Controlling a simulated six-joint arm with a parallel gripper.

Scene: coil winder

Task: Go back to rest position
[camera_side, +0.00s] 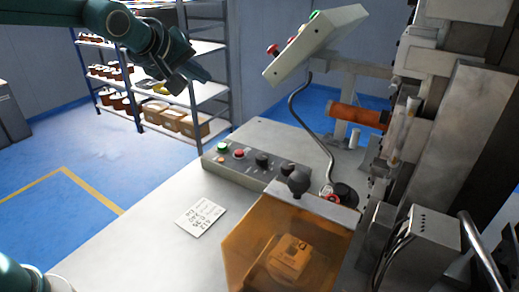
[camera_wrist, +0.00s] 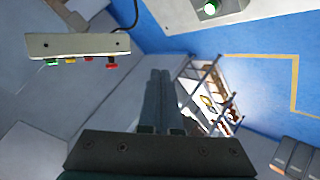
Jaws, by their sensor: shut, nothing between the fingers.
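My gripper (camera_side: 188,80) is at the upper left of the side view, raised in the air in front of the shelf rack. Its teal wrist tilts down to the right and the gripper is clear of the table and the machine. In the wrist view the two grey fingers (camera_wrist: 158,100) lie side by side, shut, with nothing between them. The coil winder (camera_side: 440,110) stands at the right of the side view, with an orange cylinder (camera_side: 357,116) on it.
A control box (camera_side: 250,165) with buttons and a paper note (camera_side: 201,215) are on the table. An orange translucent cover (camera_side: 285,240) is at the front. A tilted button panel (camera_side: 316,42) hangs above, also in the wrist view (camera_wrist: 78,45). The shelf rack (camera_side: 195,48) stands behind.

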